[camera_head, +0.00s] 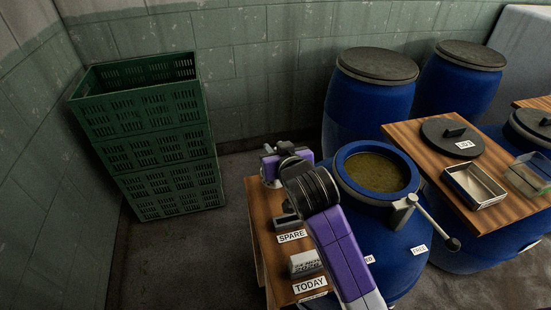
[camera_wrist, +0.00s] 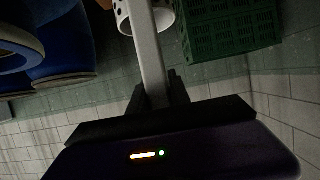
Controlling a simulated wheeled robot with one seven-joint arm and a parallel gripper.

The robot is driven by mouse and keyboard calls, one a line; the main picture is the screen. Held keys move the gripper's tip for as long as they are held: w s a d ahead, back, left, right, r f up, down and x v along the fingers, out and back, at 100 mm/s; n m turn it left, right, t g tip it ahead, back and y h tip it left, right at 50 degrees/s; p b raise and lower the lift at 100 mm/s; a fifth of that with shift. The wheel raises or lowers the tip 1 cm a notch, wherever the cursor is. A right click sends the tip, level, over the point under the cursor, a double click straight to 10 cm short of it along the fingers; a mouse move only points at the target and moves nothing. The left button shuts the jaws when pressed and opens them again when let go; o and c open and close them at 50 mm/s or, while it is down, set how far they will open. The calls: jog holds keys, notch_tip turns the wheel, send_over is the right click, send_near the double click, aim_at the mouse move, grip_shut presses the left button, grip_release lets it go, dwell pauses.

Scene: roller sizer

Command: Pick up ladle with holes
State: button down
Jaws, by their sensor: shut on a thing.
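The ladle with holes shows in the wrist view: a pale grey straight handle (camera_wrist: 148,55) and, at the top edge, a white cup with small holes (camera_wrist: 124,20), partly cut off. My gripper (camera_wrist: 160,90) is shut on the handle, its dark fingers on either side of it. I cannot clearly make out the ladle there.
A wooden table (camera_head: 262,225) carries SPARE and TODAY labels and small grey objects. An open blue barrel (camera_head: 345,172) with murky liquid and a ball-ended lever (camera_head: 435,222) stands to its right. Green stacked crates (camera_head: 160,150) stand left. A lid (camera_head: 440,130) and metal tray (camera_head: 474,203) lie right.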

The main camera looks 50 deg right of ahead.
notch_tip(320, 180, up, 16)
jog(key=p, duration=0.1)
dwell(0.6)
